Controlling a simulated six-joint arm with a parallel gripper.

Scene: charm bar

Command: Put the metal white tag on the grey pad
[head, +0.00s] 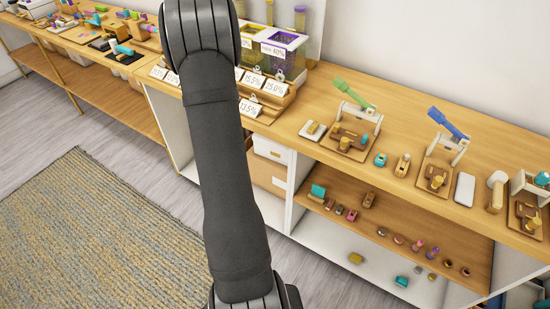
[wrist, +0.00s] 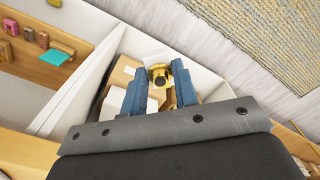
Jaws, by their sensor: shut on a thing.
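My gripper (wrist: 160,90) shows in the wrist view, its two blue-grey fingers closed on a brass-coloured piece (wrist: 181,78) with a round, dark-centred end. It is held over an open white compartment with boxes. My gripper is outside the head view; only my dark arm crosses it. I cannot make out a metal white tag for certain. A pale grey-white flat pad (head: 464,189) lies on the counter at the right in the head view; I cannot tell whether it is the grey pad.
The wooden counter (head: 400,104) holds stands with a green lever (head: 354,94) and a blue lever (head: 447,122). Small coloured pieces lie on the shelf (head: 410,210) below. Bins and price cards (head: 249,107) stand behind my arm. The patterned rug (head: 85,230) is on the floor.

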